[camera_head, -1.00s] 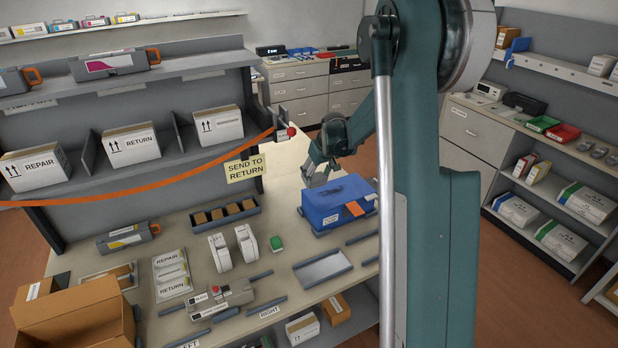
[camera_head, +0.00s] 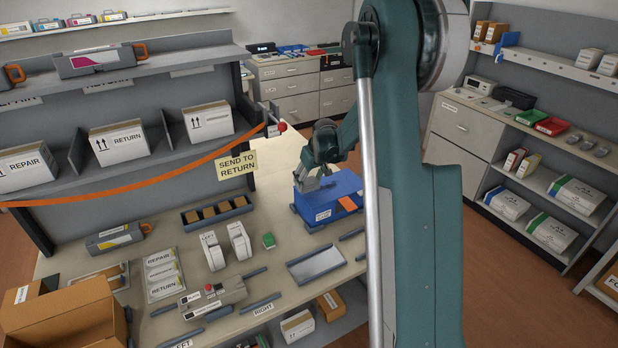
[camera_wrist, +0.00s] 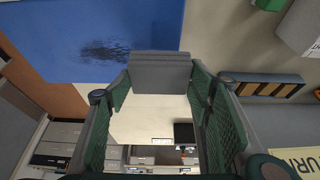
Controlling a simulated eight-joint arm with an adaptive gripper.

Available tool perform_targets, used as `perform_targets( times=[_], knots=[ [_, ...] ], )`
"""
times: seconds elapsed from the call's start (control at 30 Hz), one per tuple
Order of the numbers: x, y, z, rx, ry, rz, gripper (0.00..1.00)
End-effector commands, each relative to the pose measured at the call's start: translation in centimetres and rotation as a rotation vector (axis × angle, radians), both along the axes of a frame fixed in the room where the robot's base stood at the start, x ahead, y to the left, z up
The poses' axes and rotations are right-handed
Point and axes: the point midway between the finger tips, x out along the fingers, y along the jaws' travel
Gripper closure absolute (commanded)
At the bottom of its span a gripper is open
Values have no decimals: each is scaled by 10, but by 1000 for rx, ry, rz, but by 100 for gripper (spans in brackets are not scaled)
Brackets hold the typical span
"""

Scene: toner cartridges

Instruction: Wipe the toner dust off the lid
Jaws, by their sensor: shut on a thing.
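The lid also fills the upper left of the wrist view (camera_wrist: 45,40). A dark, speckled patch of toner dust (camera_wrist: 105,52) lies on it. My gripper (camera_head: 309,181) is at the lid's left part in the head view. In the wrist view its green fingers are shut on a grey pad (camera_wrist: 160,72). The pad is beside the dust patch, to its right. I cannot tell whether the pad touches the lid.
A green block (camera_head: 268,240), two upright white units (camera_head: 240,241) and a metal tray (camera_head: 316,264) are near the case. A dark tray of brown blocks (camera_head: 216,212) stands at the shelf. An orange strap (camera_head: 150,186) hangs across the shelf front.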

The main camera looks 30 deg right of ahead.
Motion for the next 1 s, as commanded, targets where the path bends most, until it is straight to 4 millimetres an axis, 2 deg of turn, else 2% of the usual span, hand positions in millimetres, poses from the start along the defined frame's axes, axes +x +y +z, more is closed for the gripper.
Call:
perform_targets(
  times=[0.27, 0.33, 0.4, 1.0],
  knots=[
    [0, 0, -27, 0, 0, 0, 59],
    [0, -1, -40, 0, 0, 0, 59],
    [0, -9, -35, 0, 0, -2, 62],
    [0, -64, -38, 0, 0, -2, 62]
  ],
)
